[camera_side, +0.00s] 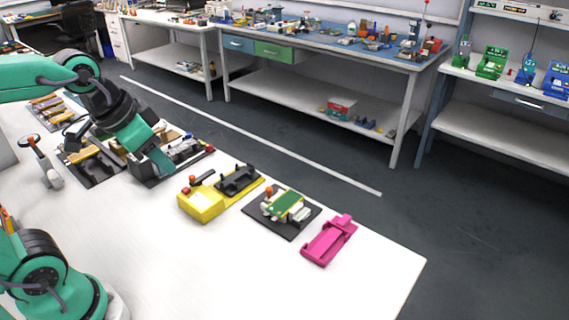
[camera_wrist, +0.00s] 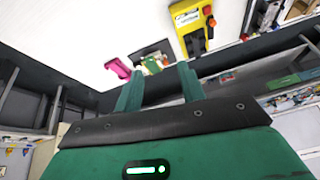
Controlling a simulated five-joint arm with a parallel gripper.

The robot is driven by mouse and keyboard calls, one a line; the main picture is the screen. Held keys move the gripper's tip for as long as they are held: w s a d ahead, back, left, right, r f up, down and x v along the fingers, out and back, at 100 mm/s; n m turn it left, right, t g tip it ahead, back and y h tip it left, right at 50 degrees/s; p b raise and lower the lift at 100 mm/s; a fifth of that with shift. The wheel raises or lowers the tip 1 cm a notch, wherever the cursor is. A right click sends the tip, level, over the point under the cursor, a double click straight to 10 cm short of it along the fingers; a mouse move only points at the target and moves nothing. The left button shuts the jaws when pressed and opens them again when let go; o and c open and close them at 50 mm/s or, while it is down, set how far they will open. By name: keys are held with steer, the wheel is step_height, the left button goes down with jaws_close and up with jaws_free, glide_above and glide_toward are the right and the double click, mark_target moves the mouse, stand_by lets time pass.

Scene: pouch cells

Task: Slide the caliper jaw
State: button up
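My gripper (camera_wrist: 160,69) is open and empty in the wrist view, its two green fingers apart. In the side view my gripper (camera_side: 155,160) is over the left part of the table, its fingertips close to a black board (camera_side: 150,182) with grey and dark parts; I cannot tell whether they touch. No part is clearly recognizable as the caliper jaw. A magenta piece (camera_side: 329,241) with a raised block and a channel lies at the right end of the row, away from my gripper. It also shows in the wrist view (camera_wrist: 118,68).
A yellow fixture (camera_side: 201,205) with a black holder (camera_side: 239,180) and a dark board (camera_side: 283,226) with a green plate (camera_side: 287,204) stand between my gripper and the magenta piece. More boards (camera_side: 93,164) lie at left. The white table's front is clear.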

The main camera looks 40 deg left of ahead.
steer(key=w+m+g, duration=0.1)
steer(key=w+m, duration=0.3)
steer(key=w, duration=0.4)
steer(key=m+g, duration=0.4)
steer(key=m, duration=0.8)
glide_above(269, 188)
steer(key=shift+f, duration=6.85)
steer(key=shift+f, duration=3.9)
jaws_close()
